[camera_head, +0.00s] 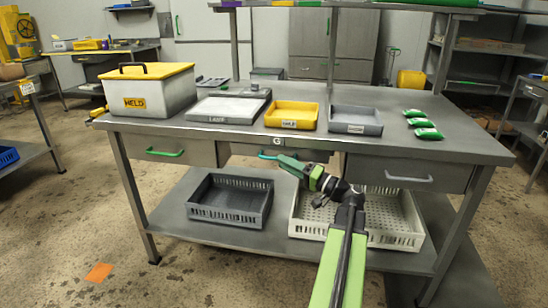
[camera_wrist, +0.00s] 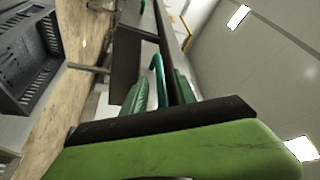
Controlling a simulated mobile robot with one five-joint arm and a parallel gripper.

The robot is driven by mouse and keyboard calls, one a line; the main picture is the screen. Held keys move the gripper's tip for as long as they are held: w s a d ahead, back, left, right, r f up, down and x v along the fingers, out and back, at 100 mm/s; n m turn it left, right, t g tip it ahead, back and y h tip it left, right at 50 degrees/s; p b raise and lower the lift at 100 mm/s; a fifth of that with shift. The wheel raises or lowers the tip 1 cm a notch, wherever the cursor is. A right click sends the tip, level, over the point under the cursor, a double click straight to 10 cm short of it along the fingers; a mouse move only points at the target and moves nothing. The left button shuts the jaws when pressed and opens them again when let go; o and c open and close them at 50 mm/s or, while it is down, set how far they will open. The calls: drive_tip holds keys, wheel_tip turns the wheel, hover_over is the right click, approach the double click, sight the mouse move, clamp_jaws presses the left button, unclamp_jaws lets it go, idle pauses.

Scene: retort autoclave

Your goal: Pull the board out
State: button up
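The board's front (camera_head: 290,152) is under the middle of the steel worktable, below a small "G" label. A teal handle (camera_head: 268,156) is on it, partly hidden by my gripper. My gripper (camera_head: 284,161) is in front of the handle, at its right part. In the wrist view, the teal handle (camera_wrist: 158,72) stands between the two green fingers of my gripper (camera_wrist: 161,84). The fingers are apart, with gaps beside the handle, and hold nothing. How far the board sticks out is hard to tell.
The worktable (camera_head: 400,140) carries a yellow-lidded box (camera_head: 150,88), a yellow tray (camera_head: 291,115), a grey tray (camera_head: 355,121) and green packets (camera_head: 421,122). Drawers flank the board. A dark crate (camera_head: 230,200) and a white crate (camera_head: 400,215) sit on the lower shelf.

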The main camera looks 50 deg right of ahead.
drive_tip(key=shift+x, duration=2)
drive_tip(key=shift+c, duration=0.2)
clamp_jaws()
